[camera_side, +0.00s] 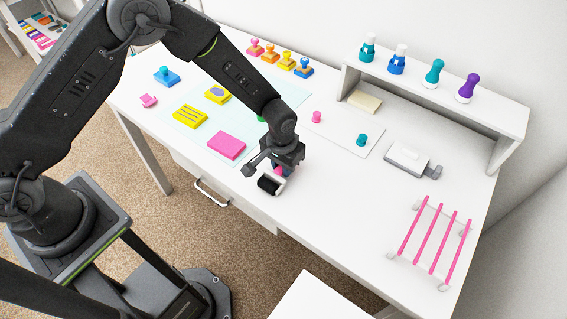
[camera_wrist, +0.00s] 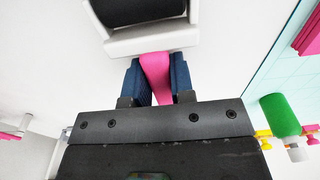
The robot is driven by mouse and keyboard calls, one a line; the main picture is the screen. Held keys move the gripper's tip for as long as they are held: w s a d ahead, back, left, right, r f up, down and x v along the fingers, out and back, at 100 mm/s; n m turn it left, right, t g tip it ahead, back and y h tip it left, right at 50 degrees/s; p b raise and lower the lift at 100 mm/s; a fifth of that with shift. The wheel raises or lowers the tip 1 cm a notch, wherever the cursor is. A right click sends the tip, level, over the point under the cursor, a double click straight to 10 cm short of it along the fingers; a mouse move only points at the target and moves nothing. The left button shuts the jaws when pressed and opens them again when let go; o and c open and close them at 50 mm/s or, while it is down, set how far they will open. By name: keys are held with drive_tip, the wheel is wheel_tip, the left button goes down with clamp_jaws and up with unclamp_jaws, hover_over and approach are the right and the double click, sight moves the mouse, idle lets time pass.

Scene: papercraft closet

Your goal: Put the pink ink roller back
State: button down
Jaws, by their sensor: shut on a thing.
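The pink ink roller has a pink handle, a white frame and a black roller (camera_side: 269,185). It is near the front edge of the white desk, in the middle of the side view. My gripper (camera_side: 281,169) is shut on the pink handle. In the wrist view the handle (camera_wrist: 156,76) is between the blue fingers of my gripper (camera_wrist: 154,82), with the white frame (camera_wrist: 150,40) and black roller (camera_wrist: 140,10) beyond them. I cannot tell whether the roller touches the desk or is just above it.
A rack with pink bars (camera_side: 428,235) stands at the desk's right. A grey-white stapler-like tool (camera_side: 413,160) and a shelf with several stampers (camera_side: 435,73) are behind. A pink pad (camera_side: 226,145) lies left; a green roller (camera_wrist: 281,115) shows in the wrist view.

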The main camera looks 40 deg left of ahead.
drive_tip(key=c, duration=1)
unclamp_jaws()
drive_tip(key=s+a+r+t, duration=0.1)
drive_tip(key=a+r, duration=0.1)
drive_tip(key=r, duration=0.8)
drive_tip(key=s+a+r, duration=0.1)
drive_tip(key=s+r, duration=0.1)
drive_tip(key=r, duration=0.8)
drive_tip(key=shift+s+a+r+t, duration=0.65)
drive_tip(key=shift+s+a+r, duration=1.4)
drive_tip(key=shift+s, duration=1.2)
drive_tip(key=shift+s+a+r+t, duration=0.7)
drive_tip(key=shift+s+a+r, duration=1.35)
drive_tip(key=shift+s, duration=1.2)
drive_tip(key=shift+s+a+r+t, duration=0.65)
drive_tip(key=shift+s+a+r, duration=1.4)
drive_tip(key=shift+s, duration=1.2)
drive_tip(key=shift+d+r, duration=0.3)
drive_tip(key=shift+d, duration=0.05)
